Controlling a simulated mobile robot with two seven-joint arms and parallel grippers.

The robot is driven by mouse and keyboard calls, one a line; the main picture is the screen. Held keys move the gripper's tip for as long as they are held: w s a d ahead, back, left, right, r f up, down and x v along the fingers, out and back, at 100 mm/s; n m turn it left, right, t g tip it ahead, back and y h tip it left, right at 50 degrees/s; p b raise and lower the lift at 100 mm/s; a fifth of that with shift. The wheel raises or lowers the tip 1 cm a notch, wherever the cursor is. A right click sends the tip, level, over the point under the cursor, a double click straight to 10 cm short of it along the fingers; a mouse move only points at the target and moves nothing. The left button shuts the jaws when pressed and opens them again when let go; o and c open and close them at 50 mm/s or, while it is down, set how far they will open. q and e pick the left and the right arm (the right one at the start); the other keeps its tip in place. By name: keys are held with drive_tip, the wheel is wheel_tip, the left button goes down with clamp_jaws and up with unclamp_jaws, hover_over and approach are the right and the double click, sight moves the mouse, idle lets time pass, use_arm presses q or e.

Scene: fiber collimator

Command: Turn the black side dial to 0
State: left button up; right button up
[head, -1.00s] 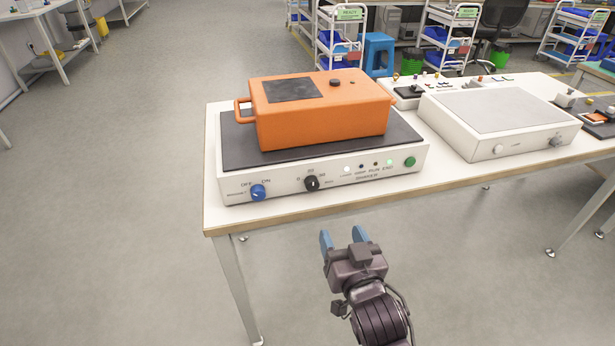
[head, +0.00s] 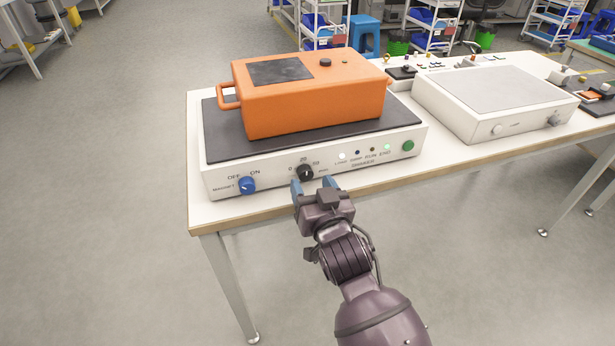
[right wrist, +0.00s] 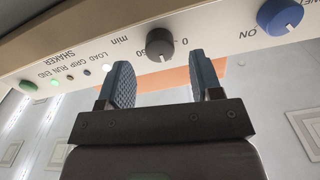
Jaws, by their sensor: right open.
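The black side dial (head: 306,173) is on the front panel of the white shaker base (head: 215,183), with 0 printed at its left and larger numbers above and to its right in the head view. My right gripper (head: 312,187) is open just in front of the dial. In the right wrist view, turned upside down, the dial (right wrist: 160,50) lies between and just beyond the fingertips of the open gripper (right wrist: 161,78), with no visible contact. A pale mark shows on the dial's lower part there; its exact reading is unclear. My left gripper is out of view.
A blue knob (head: 247,185) sits left of the dial; small lamps and a green button (head: 408,146) are to its right. An orange box (head: 310,100) rests on the dark top. A second white device (head: 493,100) stands right on the table. The table's front edge (head: 200,227) runs below the panel.

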sight(307, 175)
drive_tip(key=shift+x, duration=1)
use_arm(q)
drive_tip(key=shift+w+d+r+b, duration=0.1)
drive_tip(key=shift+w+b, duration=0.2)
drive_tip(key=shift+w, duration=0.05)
use_arm(e)
drive_tip(key=shift+w+a, duration=0.2)
drive_tip(key=shift+w, duration=0.45)
drive_tip(key=c, duration=0.9)
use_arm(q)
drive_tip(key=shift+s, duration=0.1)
